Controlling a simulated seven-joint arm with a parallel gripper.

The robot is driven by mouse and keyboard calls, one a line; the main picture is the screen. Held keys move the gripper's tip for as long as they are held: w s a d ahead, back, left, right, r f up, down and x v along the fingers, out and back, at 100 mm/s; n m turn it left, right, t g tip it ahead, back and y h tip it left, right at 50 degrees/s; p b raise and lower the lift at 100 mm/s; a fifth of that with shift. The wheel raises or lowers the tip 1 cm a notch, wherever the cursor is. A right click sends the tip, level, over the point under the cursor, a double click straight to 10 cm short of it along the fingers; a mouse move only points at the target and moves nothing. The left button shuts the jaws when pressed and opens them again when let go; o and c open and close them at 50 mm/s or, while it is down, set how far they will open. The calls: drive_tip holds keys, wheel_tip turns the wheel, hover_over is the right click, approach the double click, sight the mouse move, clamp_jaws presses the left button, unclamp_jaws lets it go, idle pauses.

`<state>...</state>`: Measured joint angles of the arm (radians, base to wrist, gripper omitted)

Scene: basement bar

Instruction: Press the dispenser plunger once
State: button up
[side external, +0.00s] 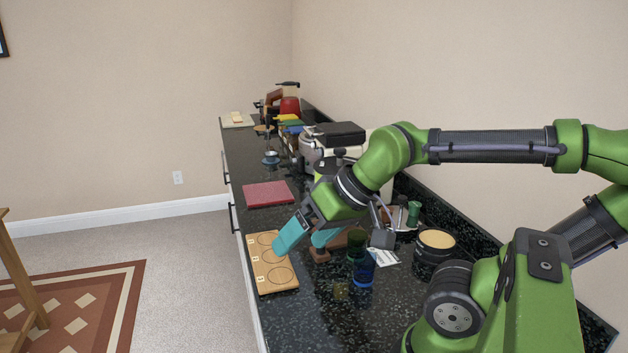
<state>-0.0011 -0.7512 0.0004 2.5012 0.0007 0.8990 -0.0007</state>
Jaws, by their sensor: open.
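My gripper (300,247) has teal fingers spread apart with nothing visible between them. It points down and left above the dark counter (315,310), near a wooden board (259,266) marked with circles. The left finger overlaps the board's right side in this view; whether it touches cannot be told. I cannot pick out the dispenser or its plunger for certain. A small brown wooden item (320,256) shows just below the right finger, partly hidden. A green see-through vessel (356,243) and a blue one (362,272) stand to the right of the gripper.
A white card (384,256) lies beside the vessels, and a dark round container (436,246) with a tan top stands right of it. A red mat (268,194) lies farther back. Several items crowd the counter's far end. The counter's near left part looks clear.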

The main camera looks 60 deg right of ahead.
clamp_jaws()
idle(0.3)
idle(1.1)
